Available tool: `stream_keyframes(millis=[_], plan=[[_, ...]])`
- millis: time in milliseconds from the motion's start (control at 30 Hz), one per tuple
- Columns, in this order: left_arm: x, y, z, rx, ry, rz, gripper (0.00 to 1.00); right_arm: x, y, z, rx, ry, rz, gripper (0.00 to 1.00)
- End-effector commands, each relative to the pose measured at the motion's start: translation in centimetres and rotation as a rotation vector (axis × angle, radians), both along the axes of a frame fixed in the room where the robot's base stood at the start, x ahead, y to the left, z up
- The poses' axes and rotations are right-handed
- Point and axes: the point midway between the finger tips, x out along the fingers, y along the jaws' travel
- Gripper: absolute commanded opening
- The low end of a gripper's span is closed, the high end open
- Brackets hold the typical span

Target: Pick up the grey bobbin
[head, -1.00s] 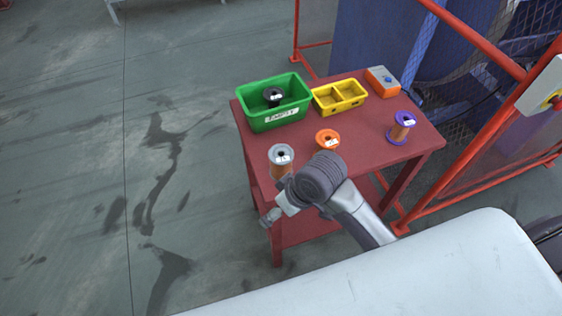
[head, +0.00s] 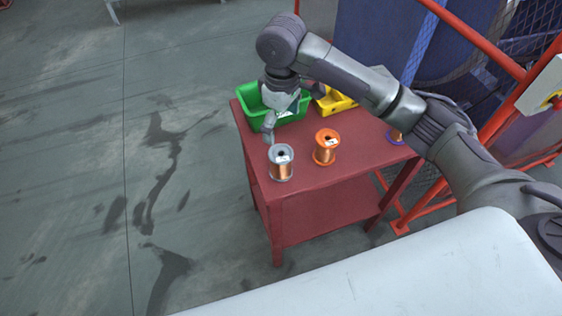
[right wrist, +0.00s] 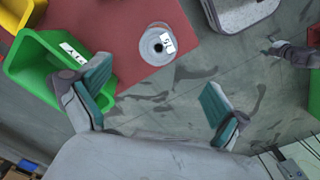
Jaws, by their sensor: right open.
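The grey bobbin (head: 281,164), wound with copper wire, stands upright at the front left edge of the red table. Its grey top flange with a white label also shows in the right wrist view (right wrist: 157,46). My right gripper (head: 284,116) is open and empty, pointing down just behind the grey bobbin, in front of the green bin. In the right wrist view its teal-padded fingers (right wrist: 155,105) are wide apart, with the bobbin apart from them, above the gap. Part of my left gripper (right wrist: 285,50) seems to show at the right of that view; its jaws are too small to tell.
An orange bobbin (head: 326,147) stands right of the grey one. The green bin (head: 247,97) and yellow tray (head: 335,102) are behind, partly hidden by my arm. The table's front (head: 320,180) is clear.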

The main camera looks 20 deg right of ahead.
Motion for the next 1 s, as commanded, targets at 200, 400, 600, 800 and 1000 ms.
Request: stream_keyframes(millis=[200,400,600,800,1000], plan=[[0.1,0.0,0.8,0.000,-0.001,0.000,0.80,-0.1,0.0,-4.1,-0.002,0.006,0.000,0.99],[0.1,0.0,1.2,0.000,-0.002,0.000,0.80,0.0,0.0,-7.2,-0.001,0.002,0.001,0.99],[0.1,0.0,1.6,0.000,-0.002,0.001,0.80,0.0,0.0,-8.5,-0.001,0.002,0.000,0.99],[0.2,0.0,2.8,0.000,-0.003,0.002,0.80,0.3,0.0,-11.4,-0.001,0.003,0.000,0.99],[0.2,0.0,3.0,0.000,-0.003,0.002,0.80,0.3,0.0,-13.1,-0.001,-0.001,0.002,0.99]])
